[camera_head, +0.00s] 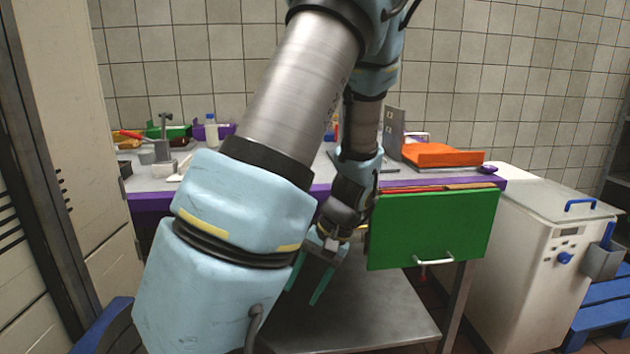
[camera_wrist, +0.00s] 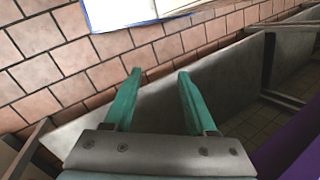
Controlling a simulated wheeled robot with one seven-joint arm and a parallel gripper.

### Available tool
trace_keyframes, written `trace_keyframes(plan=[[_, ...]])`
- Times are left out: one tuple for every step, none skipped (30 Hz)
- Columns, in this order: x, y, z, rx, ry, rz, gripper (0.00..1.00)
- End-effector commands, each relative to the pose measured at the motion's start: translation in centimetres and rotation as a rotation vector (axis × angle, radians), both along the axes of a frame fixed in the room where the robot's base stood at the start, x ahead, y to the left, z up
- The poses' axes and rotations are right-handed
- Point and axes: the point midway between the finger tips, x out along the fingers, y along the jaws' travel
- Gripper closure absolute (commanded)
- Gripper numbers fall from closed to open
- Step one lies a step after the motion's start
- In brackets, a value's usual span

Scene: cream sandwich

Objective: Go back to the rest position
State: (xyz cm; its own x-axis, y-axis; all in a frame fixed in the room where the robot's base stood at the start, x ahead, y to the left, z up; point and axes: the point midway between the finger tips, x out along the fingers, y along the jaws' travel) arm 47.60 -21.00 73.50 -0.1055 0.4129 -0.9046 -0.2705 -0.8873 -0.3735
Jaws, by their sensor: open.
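My gripper (camera_head: 308,282) hangs below the level of the worktop, in front of the table and left of the green drawer front. Its two teal fingers are apart with nothing between them. In the wrist view my gripper (camera_wrist: 156,98) is also open and empty, over the grey lower shelf (camera_wrist: 225,82) with the tiled floor past it. My arm covers the middle of the head view and hides part of the table.
A green drawer front (camera_head: 432,230) with a white handle is close right of my gripper. The purple-edged table (camera_head: 152,203) carries an orange slab (camera_head: 442,155) and several containers. A white machine (camera_head: 540,265) stands at right. A tall cabinet (camera_head: 65,130) stands at left.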

Motion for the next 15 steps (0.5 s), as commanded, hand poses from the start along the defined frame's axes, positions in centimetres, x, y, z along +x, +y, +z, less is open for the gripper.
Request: trace_keyframes(plan=[[-0.3,0.6,0.7,-0.069,-0.007,0.032,0.43],[-0.4,0.8,1.1,-0.106,-0.011,0.044,0.43],[-0.6,1.1,1.6,-0.154,-0.023,0.056,0.43],[-0.7,1.3,2.0,-0.187,-0.031,0.066,0.43],[-0.8,1.5,2.4,-0.219,-0.044,0.073,0.43],[-0.9,1.7,3.0,-0.255,-0.061,0.083,0.43],[-1.0,1.9,3.4,-0.279,-0.076,0.089,0.43],[-1.0,2.1,3.8,-0.301,-0.089,0.094,0.43],[-1.1,2.4,4.2,-0.326,-0.108,0.097,0.43],[-1.1,2.6,4.6,-0.342,-0.122,0.103,0.43],[-1.2,2.8,4.9,-0.356,-0.134,0.105,0.43],[-1.2,3.0,5.3,-0.373,-0.153,0.109,0.43],[-1.3,3.2,5.6,-0.385,-0.166,0.112,0.43],[-1.3,3.4,5.9,-0.394,-0.179,0.116,0.43],[-1.3,3.6,6.2,-0.406,-0.196,0.116,0.43]])
